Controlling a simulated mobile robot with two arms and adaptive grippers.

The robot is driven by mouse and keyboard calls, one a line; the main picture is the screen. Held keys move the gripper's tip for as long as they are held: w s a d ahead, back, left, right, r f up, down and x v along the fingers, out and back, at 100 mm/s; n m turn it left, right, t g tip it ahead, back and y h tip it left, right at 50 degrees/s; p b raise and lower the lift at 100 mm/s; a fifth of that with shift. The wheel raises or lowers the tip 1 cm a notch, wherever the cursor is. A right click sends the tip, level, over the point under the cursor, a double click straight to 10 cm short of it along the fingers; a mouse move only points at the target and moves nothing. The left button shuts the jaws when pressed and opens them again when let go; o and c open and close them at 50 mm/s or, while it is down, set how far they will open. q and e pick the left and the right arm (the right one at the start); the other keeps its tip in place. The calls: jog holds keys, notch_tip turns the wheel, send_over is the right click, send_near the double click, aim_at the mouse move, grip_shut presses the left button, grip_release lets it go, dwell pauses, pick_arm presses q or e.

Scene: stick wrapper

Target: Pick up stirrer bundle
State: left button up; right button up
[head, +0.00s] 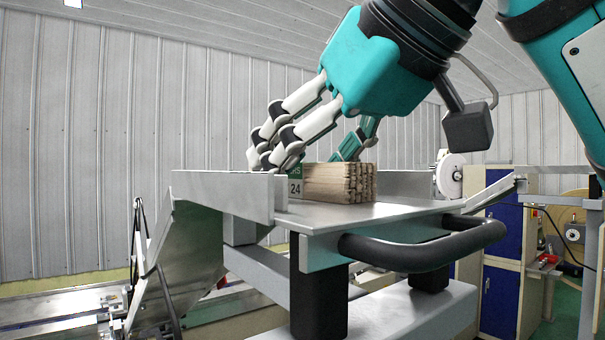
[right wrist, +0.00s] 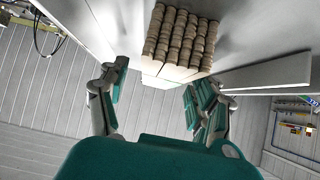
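The stirrer bundle (head: 338,184) is a block of pale wooden sticks with their ends showing, and a green and white wrap marked "24" at its left end. It lies on a grey metal shelf (head: 375,212). My right gripper (head: 308,156) comes down over it from the upper right, with fingers spread on either side. In the right wrist view the bundle (right wrist: 180,40) lies ahead of the open fingers (right wrist: 158,82), with a gap beside the left finger. Contact on the other side is unclear. My left gripper is not in view.
An upright metal plate (head: 222,190) stands left of the bundle, close to the fingers. A black curved handle (head: 425,248) runs along the shelf's front. A white roller (head: 449,174) stands at right. The shelf right of the bundle is clear.

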jog(key=shift+s, duration=0.1)
jog(key=c, duration=1.2)
